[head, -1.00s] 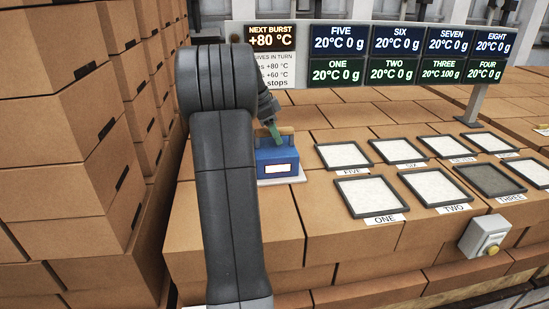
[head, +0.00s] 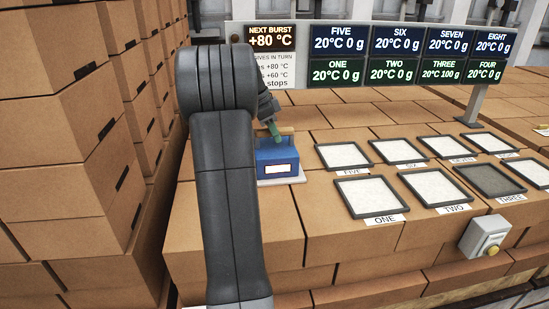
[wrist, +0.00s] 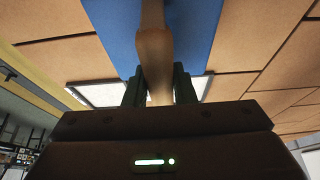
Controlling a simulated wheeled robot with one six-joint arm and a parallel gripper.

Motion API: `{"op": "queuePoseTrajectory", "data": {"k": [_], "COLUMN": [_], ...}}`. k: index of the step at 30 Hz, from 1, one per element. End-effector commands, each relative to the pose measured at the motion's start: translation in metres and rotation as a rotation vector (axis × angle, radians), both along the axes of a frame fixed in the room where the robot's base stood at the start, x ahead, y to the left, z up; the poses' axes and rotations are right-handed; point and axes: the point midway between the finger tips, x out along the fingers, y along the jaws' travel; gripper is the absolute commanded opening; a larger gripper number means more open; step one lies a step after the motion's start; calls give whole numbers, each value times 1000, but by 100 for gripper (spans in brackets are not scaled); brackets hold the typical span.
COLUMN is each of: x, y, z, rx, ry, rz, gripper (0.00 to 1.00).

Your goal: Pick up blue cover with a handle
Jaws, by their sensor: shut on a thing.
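The blue cover (head: 277,157) has a white label on its front and a tan handle on top. It sits on a pale base (head: 284,180) beside my arm. My gripper (head: 274,130) is at the handle, partly hidden behind my arm in the head view. In the wrist view, the two dark fingers of my gripper (wrist: 160,88) are shut on the tan handle (wrist: 153,50), one on each side. The blue top of the cover (wrist: 197,35) shows behind the handle. I cannot tell whether the cover is clear of its base.
Several framed white pads, such as pad ONE (head: 370,196), lie to the right; pad THREE (head: 488,180) is darker. A sign board (head: 390,55) stands behind. A box with a yellow button (head: 486,238) is at the front edge.

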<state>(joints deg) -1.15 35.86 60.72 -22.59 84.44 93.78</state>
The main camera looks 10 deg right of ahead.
Motion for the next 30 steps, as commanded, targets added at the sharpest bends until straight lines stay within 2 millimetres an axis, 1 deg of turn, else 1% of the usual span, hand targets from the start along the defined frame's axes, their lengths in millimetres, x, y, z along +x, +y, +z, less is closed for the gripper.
{"op": "queuePoseTrajectory", "data": {"k": [22, 23, 30], "x": [0, 0, 0], "y": [0, -1, 0], "z": [0, 4, 6], "rx": [0, -3, -3], "ry": [1, -5, -5], "rz": [0, 0, 0], "gripper": [0, 0, 0]}}
